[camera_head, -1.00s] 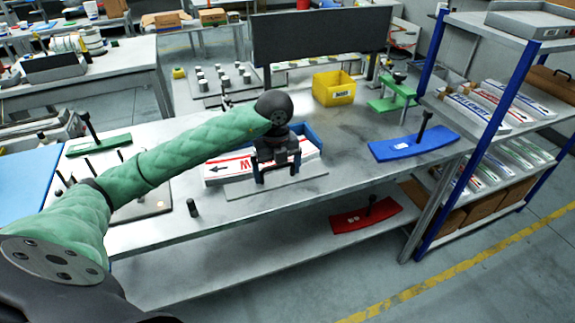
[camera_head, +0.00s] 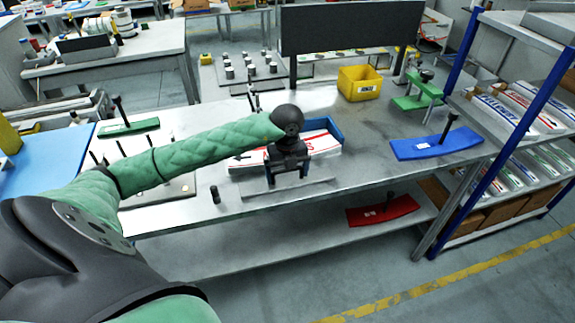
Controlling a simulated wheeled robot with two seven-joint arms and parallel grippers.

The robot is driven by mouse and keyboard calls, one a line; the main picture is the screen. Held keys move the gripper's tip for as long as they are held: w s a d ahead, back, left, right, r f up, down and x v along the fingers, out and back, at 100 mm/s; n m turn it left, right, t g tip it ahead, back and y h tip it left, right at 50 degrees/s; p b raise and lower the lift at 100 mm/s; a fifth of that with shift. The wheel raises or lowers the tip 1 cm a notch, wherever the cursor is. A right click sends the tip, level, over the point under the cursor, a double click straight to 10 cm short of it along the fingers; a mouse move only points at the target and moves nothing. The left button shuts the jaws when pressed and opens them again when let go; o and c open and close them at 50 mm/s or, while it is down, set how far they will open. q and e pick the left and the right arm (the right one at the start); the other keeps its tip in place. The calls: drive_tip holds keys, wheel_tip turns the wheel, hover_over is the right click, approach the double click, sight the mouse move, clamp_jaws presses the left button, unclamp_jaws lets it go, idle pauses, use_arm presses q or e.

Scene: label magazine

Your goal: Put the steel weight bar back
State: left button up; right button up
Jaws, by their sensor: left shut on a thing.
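The label magazine is a blue-walled holder (camera_head: 337,128) on a grey plate (camera_head: 320,187), in the middle of the bench. White labels with red print (camera_head: 322,146) lie in it, their left end sticking out. My left gripper (camera_head: 287,178) is over the front of the magazine, fingers pointing down. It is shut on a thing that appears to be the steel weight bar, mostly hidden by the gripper. I cannot tell whether the bar touches the labels. My right gripper is not in view.
A yellow bin (camera_head: 359,83), a green stand (camera_head: 416,93) and a blue plate with a black handle (camera_head: 437,145) stand to the right. A red plate (camera_head: 382,211) lies on the lower shelf. A small black peg (camera_head: 215,195) stands left of the magazine.

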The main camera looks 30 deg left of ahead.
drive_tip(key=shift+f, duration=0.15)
use_arm(q)
drive_tip(key=shift+f, duration=0.1)
drive_tip(key=o, duration=1.7)
drive_tip(key=shift+f, duration=0.1)
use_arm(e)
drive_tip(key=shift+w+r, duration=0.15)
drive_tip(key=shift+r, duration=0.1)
use_arm(q)
wheel_tip(320, 180, up, 11)
drive_tip(key=b, duration=0.4)
drive_tip(key=shift+r+b, duration=0.3)
drive_tip(key=shift+r, duration=0.3)
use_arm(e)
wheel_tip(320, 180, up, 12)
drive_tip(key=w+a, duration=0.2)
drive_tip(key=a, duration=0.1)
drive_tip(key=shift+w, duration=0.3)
